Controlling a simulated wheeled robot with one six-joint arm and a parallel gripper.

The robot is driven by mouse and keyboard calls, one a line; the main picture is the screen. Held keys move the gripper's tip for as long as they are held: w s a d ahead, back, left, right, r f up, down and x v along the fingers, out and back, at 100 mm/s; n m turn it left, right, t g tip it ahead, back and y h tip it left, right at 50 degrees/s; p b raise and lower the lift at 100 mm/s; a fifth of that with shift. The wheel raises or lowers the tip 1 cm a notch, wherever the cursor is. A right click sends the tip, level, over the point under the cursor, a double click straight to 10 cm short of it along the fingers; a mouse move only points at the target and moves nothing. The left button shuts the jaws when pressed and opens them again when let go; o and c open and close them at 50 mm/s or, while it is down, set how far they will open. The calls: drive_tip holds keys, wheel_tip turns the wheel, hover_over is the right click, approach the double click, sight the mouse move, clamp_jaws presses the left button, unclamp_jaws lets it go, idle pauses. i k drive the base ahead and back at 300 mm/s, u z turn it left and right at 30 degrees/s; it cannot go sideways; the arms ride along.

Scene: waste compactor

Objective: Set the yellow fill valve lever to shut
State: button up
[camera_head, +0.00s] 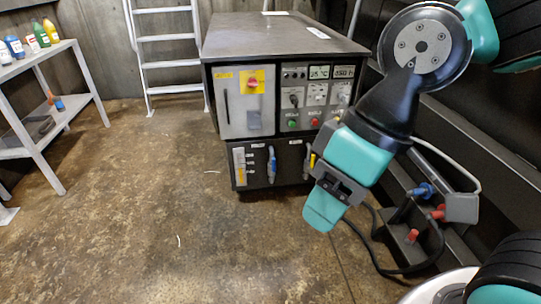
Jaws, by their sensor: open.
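The yellow fill valve lever (312,160) shows as a small, roughly upright yellow piece at the right of the cabinet's lower black panel (257,178). My arm hides the area just right of it, and its exact setting is too small to read. My gripper (327,198), teal and dark grey, hangs in front of the panel's right end and points down. In the picture it is just below and right of the lever. It is open, and I see nothing held in it. I cannot tell its depth from the lever.
A blue lever (271,163) and a level gauge (240,166) are left of the yellow lever. The cabinet (270,35) has buttons and displays above. Hoses and a grey box (461,208) lie right. A shelf (30,62) stands left. The floor (150,215) is mostly clear.

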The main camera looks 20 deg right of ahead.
sight(313, 157)
drive_tip(key=u, duration=0.3)
drive_tip(key=i, duration=0.7)
drive_tip(key=z, duration=0.45)
drive_tip(key=i, duration=0.8)
drive_tip(key=z, duration=0.7)
